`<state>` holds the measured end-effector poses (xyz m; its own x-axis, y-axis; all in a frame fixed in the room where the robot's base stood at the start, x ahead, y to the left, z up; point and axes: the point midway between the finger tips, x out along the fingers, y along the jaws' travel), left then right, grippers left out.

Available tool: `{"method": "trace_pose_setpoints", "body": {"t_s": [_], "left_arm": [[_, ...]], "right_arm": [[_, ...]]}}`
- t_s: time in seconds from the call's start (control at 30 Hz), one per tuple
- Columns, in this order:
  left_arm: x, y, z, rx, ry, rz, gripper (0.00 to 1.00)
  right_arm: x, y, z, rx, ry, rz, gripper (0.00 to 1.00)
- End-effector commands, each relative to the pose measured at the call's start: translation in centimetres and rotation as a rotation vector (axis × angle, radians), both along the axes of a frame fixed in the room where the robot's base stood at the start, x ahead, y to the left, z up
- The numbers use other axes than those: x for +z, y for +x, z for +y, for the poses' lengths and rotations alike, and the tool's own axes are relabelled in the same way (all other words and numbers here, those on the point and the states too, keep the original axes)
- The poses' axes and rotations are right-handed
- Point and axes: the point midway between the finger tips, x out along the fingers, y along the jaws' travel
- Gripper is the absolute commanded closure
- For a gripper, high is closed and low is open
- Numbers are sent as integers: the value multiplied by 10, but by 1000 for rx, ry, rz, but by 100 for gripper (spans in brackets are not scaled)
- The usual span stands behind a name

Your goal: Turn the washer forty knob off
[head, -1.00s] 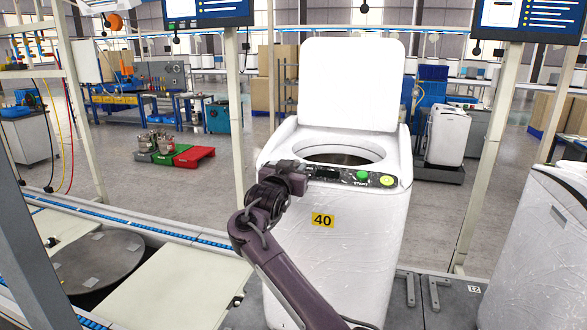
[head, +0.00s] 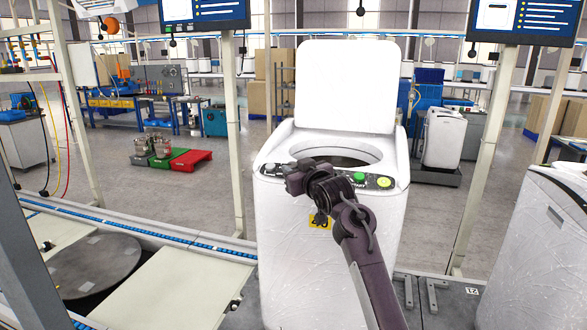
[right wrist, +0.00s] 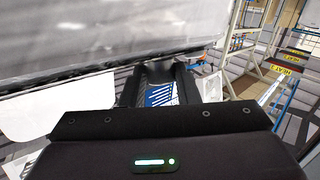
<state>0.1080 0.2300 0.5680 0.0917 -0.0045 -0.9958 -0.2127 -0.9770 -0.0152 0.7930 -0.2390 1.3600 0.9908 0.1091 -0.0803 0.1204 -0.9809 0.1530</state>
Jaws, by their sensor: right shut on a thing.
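The white washer (head: 328,265) stands upright with its lid (head: 346,88) raised. Its yellow 40 label (head: 318,223) is partly covered by my arm. The front control panel (head: 371,180) shows a green start button (head: 359,176) and a yellow button (head: 384,182). My right gripper (head: 293,181) is at the panel's left end, shut on the knob, which the gripper hides in the head view. In the right wrist view the fingers (right wrist: 159,82) reach up to the machine, and the knob cannot be made out. My left gripper is not in view.
Another white washer (head: 535,245) stands at the right edge. A conveyor with pale plates (head: 175,285) and a dark round disc (head: 95,265) runs at the left. Frame posts (head: 232,135) stand behind.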

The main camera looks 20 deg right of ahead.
Motion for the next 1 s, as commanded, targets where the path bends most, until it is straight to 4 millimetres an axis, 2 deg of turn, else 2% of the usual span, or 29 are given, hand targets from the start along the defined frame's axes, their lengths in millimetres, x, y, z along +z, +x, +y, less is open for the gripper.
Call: {"method": "trace_pose_setpoints", "body": {"t_s": [0.1, 0.4, 1.0], "left_arm": [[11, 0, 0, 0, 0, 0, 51], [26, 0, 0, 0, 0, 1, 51], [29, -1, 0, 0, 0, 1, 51]], "right_arm": [[5, 1, -4, 78, -21, 17, 94], [4, 2, -5, 221, -59, 42, 94], [2, 2, -4, 272, -75, 49, 94]]}}
